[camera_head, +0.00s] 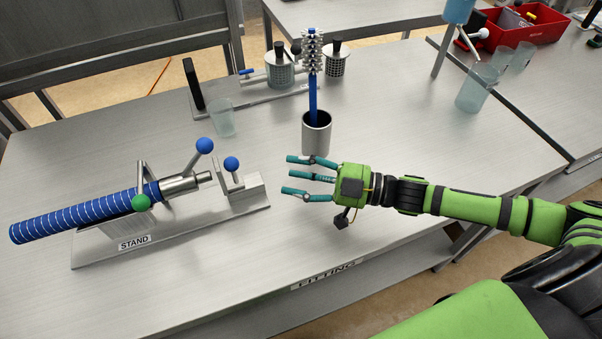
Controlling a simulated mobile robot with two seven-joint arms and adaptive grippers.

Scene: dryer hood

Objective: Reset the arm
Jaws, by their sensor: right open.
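My right gripper (292,175) is open and empty above the metal table (330,235), with its teal fingers pointing left. Its green arm (480,207) comes in from the right. The fingers are to the right of the stand (175,232), a metal base labelled STAND. A blue striped hose (85,214) lies in the stand, with a metal fitting (182,184) at its right end. The stand area has levers with blue knobs (205,146) and a green knob (141,202). My left gripper is not in view.
Just behind my gripper, a metal cup (317,136) holds a blue-handled brush (313,85) upright. Clear cups (222,118) stand farther back, near a fixture with perforated cylinders (280,70). A red bin (524,20) is at the back right. The table's front middle is clear.

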